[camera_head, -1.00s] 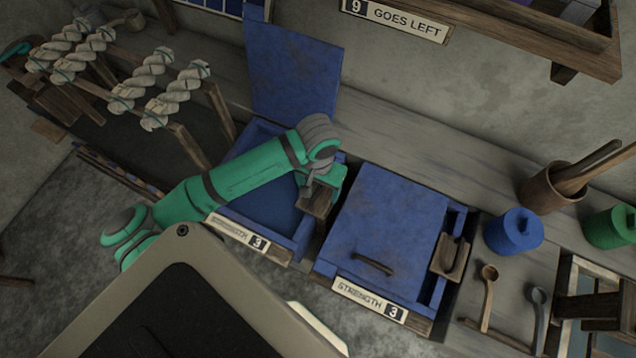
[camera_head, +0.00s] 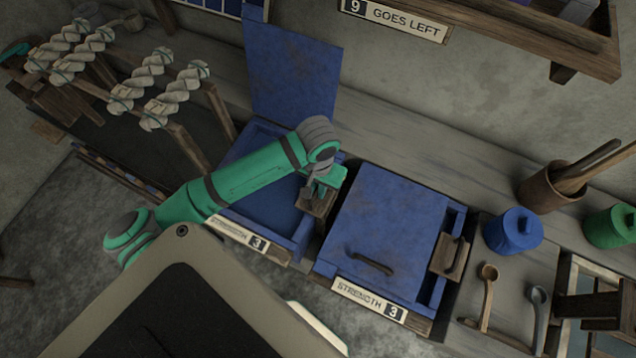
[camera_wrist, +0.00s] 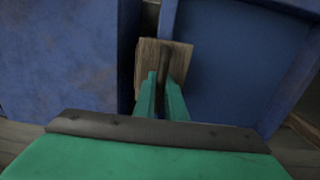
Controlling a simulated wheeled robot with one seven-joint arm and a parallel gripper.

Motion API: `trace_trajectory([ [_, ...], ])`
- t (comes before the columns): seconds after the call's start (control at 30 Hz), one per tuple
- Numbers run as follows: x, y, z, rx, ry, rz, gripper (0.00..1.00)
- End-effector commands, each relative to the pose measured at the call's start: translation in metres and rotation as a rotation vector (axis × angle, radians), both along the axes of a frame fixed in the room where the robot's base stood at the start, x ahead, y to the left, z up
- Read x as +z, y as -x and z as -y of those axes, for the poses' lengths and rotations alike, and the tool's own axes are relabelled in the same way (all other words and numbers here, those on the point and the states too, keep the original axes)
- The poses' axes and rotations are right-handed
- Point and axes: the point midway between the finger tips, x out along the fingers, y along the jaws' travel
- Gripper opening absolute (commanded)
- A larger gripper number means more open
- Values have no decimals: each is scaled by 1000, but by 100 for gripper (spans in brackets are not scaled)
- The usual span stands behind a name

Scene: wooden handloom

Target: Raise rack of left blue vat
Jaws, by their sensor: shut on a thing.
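The left blue vat (camera_head: 297,246) stands open, its blue lid (camera_head: 290,75) tilted up at the back. Dark blue shows inside it. My gripper (camera_head: 318,187) is over the vat's right side, shut on the wooden rack handle (camera_head: 315,204). In the wrist view my gripper (camera_wrist: 160,82) has its two green fingers closed around the dark bar of the handle, with its wooden block (camera_wrist: 150,60) behind. The rest of the rack is hidden, and I cannot tell how high it sits.
The right blue vat (camera_head: 385,225) is close by with its lid shut and a wooden rack handle (camera_head: 450,256) at its right. A blue jar (camera_head: 513,232), a green jar (camera_head: 612,228) and ladles (camera_head: 487,300) lie further right. Twisted skeins (camera_head: 145,80) hang at the left.

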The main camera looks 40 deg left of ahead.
Motion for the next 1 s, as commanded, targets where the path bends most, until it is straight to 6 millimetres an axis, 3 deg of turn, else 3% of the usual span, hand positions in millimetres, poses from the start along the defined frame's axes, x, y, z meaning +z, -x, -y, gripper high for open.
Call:
trace_trajectory([
  [0.17, 6, 0, 1, -1, 1, 1, 0],
  [1.0, 78, 0, 2, -5, 1, 0, 0],
])
